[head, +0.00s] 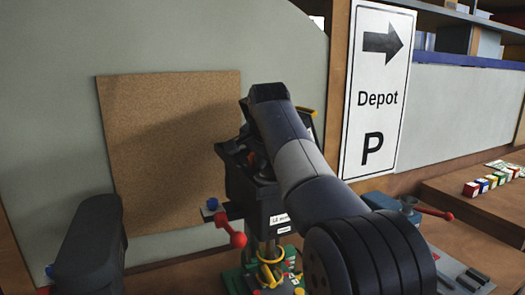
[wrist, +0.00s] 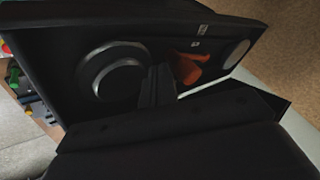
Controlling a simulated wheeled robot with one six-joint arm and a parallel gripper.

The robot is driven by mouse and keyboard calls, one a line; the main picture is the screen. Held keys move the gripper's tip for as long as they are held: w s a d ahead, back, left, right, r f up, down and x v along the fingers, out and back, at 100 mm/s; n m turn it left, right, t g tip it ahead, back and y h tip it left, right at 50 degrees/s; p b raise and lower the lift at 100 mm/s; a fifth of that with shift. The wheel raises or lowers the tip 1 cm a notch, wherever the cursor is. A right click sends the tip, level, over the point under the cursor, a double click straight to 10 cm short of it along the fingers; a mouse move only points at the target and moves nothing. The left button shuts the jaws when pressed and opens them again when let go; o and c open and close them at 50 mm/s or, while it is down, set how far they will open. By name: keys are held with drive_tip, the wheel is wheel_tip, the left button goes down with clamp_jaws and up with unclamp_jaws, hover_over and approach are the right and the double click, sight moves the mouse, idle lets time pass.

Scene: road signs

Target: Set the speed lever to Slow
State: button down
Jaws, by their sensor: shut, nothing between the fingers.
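A dark box-shaped console (head: 240,185) stands on a post in the head view, partly hidden behind my arm. In the wrist view its black panel (wrist: 215,32) carries an orange-red lever (wrist: 188,70), a round grey knob (wrist: 112,77) and a pale round disc (wrist: 236,53). I cannot read which lever is for speed or where Slow is marked. My gripper (wrist: 157,82) is shut and empty, with its dark fingertips close beside the orange-red lever, between it and the grey knob. I cannot tell whether they touch. In the head view my arm hides the fingertips.
A cork board (head: 170,150) and a white Depot sign (head: 378,95) are behind. Small coloured blocks (head: 490,182) lie on the right-hand bench.

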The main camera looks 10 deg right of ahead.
drive_tip(key=shift+w+f, duration=0.4)
drive_tip(key=shift+f, duration=0.1)
drive_tip(key=shift+a, duration=1.6)
drive_tip(key=shift+a, duration=0.65)
